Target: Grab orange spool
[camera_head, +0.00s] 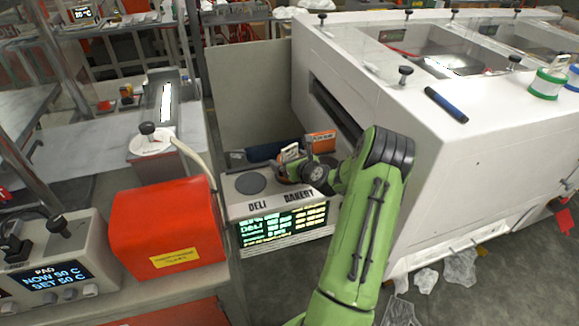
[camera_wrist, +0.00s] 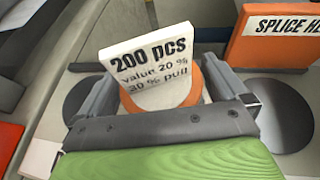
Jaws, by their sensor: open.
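The orange spool (camera_wrist: 192,92) shows in the wrist view as an orange rounded shape, mostly hidden behind a white tag (camera_wrist: 150,62) reading "200 pcs". My gripper (camera_wrist: 158,75) is open, with one grey finger on each side of the spool. I cannot tell whether either finger touches it. In the head view my gripper (camera_head: 291,172) is over the back of the DELI BAKERY unit (camera_head: 232,209), and the white tag (camera_head: 290,152) shows just beyond it. The spool's base is hidden.
An orange SPLICE HERE block (camera_wrist: 268,38) stands to the right of the spool. Dark round pads (camera_wrist: 277,113) flank the gripper. In the head view, a large white cabinet (camera_head: 480,150) rises close on the right, and a red box (camera_head: 165,230) stands left.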

